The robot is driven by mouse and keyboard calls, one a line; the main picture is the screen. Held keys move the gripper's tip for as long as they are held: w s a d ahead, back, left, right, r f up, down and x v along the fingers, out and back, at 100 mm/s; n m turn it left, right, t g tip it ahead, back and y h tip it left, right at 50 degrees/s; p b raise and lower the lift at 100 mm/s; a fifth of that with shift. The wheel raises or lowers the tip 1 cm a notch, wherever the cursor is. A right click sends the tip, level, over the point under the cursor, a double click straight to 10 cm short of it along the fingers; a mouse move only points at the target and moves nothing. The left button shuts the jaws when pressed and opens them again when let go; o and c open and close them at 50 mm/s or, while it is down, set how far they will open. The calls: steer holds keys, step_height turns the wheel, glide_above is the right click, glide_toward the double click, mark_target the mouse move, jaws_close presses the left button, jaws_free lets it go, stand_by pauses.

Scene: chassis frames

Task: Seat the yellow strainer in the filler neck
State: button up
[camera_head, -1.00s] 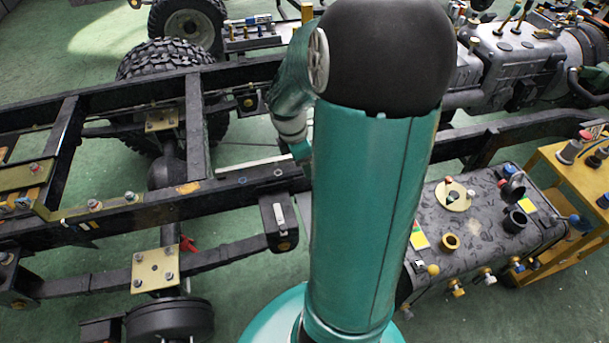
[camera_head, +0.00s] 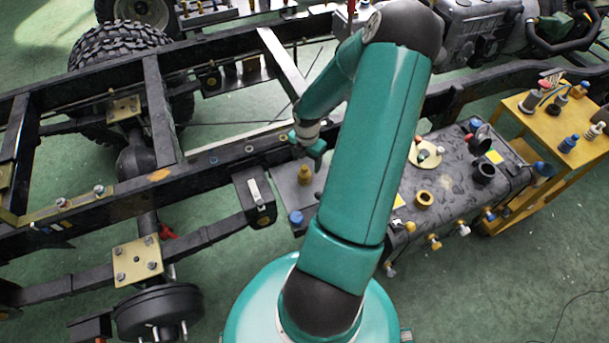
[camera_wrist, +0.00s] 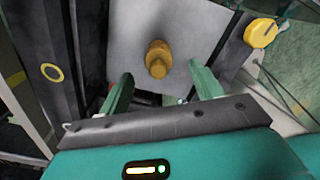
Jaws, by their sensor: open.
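The yellow strainer (camera_head: 304,174) stands upright on a small grey plate (camera_head: 283,181) beside the truck frame. In the wrist view the strainer (camera_wrist: 157,58) shows as a stepped yellow plug, seen from above, between and beyond my two fingertips. My gripper (camera_head: 311,149) is open and empty above it, in the wrist view (camera_wrist: 160,72) with one teal finger to each side. I see no contact. On the dark tank at the right, a black open neck (camera_head: 484,173) stands up, and a yellow ring (camera_head: 424,198) lies nearer; I cannot tell for certain which is the filler neck.
The dark frame rail (camera_head: 205,165) runs close behind the plate. A blue cap (camera_head: 296,218) sits on the plate's near end. A yellow cart (camera_head: 550,135) with several fittings stands right of the tank. In the wrist view a yellow knob (camera_wrist: 261,32) is at upper right.

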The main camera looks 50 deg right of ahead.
mark_target(305, 166)
steer(key=f, duration=0.6)
steer(key=shift+w+a+f, duration=0.2)
steer(key=shift+a, duration=0.05)
steer(key=c, duration=1.2)
steer(key=shift+r, duration=0.5)
step_height(305, 166, up, 2)
steer(key=shift+r, duration=0.25)
steer(key=s+a+r, duration=0.6)
steer(key=a, duration=0.1)
steer(key=s+a+r, duration=0.3)
steer(key=shift+s+a+r, duration=0.15)
steer(key=shift+a+r, duration=0.1)
